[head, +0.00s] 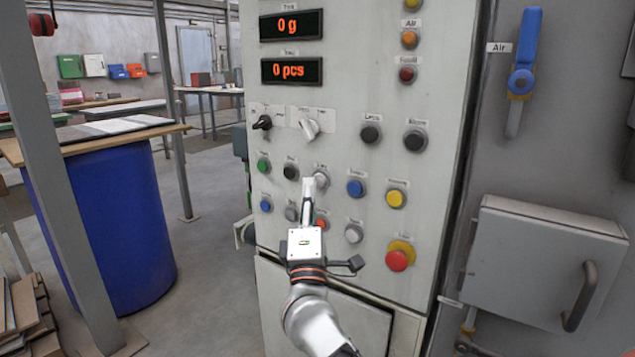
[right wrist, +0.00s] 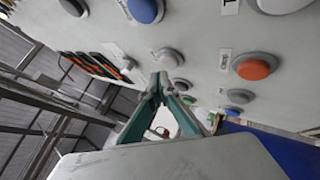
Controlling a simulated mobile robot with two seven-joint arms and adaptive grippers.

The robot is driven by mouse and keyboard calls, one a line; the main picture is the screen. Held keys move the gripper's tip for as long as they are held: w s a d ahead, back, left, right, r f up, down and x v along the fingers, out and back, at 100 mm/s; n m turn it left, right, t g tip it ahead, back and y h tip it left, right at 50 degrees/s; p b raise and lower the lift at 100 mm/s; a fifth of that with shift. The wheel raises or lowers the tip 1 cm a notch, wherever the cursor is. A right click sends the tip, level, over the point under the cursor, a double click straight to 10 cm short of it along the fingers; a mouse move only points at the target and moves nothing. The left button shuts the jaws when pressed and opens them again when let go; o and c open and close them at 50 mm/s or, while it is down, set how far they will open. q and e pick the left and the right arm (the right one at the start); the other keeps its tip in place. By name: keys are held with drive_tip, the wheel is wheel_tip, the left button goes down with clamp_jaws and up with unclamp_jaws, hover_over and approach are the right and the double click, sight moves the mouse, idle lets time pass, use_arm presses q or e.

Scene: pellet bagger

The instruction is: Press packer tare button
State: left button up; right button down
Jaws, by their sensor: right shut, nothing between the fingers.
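The grey control panel (head: 340,90) carries several rows of round push buttons with small labels, too blurred to read for certain. My right gripper (head: 308,186) is shut and empty, with its fingertips at a white button (head: 321,179) in the upper button row. In the right wrist view the closed fingertips (right wrist: 159,78) lie close beside a pale button (right wrist: 167,60). I cannot tell whether they touch it. I cannot tell which button is the tare button. My left gripper is not in view.
Around the fingertips are a blue button (head: 355,188), a black button (head: 291,172) and an orange button (head: 321,223). A red button on a yellow base (head: 398,257) sits lower right. Displays (head: 291,25) read 0 g and 0 pcs. A grey box (head: 540,262) juts out at right.

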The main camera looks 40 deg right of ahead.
drive_tip(key=shift+d, duration=0.15)
idle(0.3)
drive_tip(key=shift+w+d, duration=0.15)
drive_tip(key=shift+d, duration=0.15)
drive_tip(key=shift+w+d, duration=0.1)
drive_tip(key=shift+d, duration=0.2)
idle(0.6)
drive_tip(key=shift+a, duration=0.1)
drive_tip(key=shift+s+a, duration=0.25)
drive_tip(key=shift+a, duration=0.4)
drive_tip(key=shift+s+a+b, duration=0.2)
drive_tip(key=shift+s+a, duration=0.15)
drive_tip(key=shift+a, duration=0.6)
drive_tip(key=shift+s+a+b, duration=0.15)
drive_tip(key=shift+s+a, duration=0.15)
drive_tip(key=shift+a, duration=0.6)
drive_tip(key=shift+s+a+b, duration=0.2)
drive_tip(key=shift+s+a, duration=0.15)
drive_tip(key=shift+a, duration=0.6)
drive_tip(key=shift+f, duration=0.1)
